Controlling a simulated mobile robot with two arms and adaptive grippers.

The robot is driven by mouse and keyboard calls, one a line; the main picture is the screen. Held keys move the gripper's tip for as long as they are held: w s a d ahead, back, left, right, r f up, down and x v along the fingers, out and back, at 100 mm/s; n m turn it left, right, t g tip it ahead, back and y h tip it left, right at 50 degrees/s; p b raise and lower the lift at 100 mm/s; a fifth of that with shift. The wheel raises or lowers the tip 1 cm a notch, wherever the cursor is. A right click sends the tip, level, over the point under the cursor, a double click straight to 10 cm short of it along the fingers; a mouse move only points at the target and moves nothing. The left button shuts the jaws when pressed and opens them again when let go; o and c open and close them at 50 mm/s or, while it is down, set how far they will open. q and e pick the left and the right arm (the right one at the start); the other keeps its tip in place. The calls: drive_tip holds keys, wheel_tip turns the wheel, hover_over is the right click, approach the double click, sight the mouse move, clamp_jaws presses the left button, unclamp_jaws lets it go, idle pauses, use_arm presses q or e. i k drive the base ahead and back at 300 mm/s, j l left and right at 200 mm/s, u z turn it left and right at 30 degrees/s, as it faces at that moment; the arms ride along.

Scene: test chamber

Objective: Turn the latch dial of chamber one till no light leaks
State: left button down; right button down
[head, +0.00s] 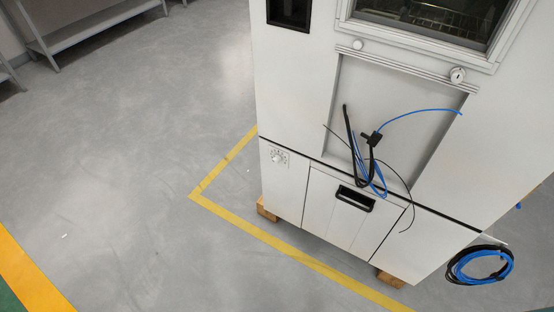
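A large white test chamber (293,85) fills the right half of the head view, seen from above. A round knob (457,74) sits at the right end of the ledge under its window, and a smaller round knob (358,44) sits at the left end. A dial with markings around it (278,155) is on the lower left front panel. I cannot tell which of these is the latch dial, or whether this is chamber one. No light leak is discernible. Neither of my grippers is in view.
Black and blue cables (366,160) hang over the recessed front panel. A coiled blue and black cable (480,265) is at the lower right. A lower door has a black handle (354,199). Yellow floor tape (262,235) borders the chamber.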

sight(277, 158)
drive_tip(key=z, duration=0.35)
drive_tip(key=i+j+z, duration=0.15)
drive_tip(key=j+z, duration=0.15)
drive_tip(key=i+j+z, duration=0.1)
drive_tip(key=j+z, duration=0.25)
drive_tip(key=i+j+z, duration=0.1)
drive_tip(key=j+z, duration=0.2)
drive_tip(key=i+j+z, duration=0.15)
drive_tip(key=j, duration=1.05)
drive_tip(key=j+z, duration=0.2)
drive_tip(key=j, duration=1)
drive_tip(key=i+j+z, duration=0.5)
drive_tip(key=j, duration=0.15)
drive_tip(key=j+z, duration=0.25)
drive_tip(key=j, duration=0.15)
drive_tip(key=i+j+z, duration=0.25)
drive_tip(key=j, duration=0.15)
drive_tip(key=k, duration=0.05)
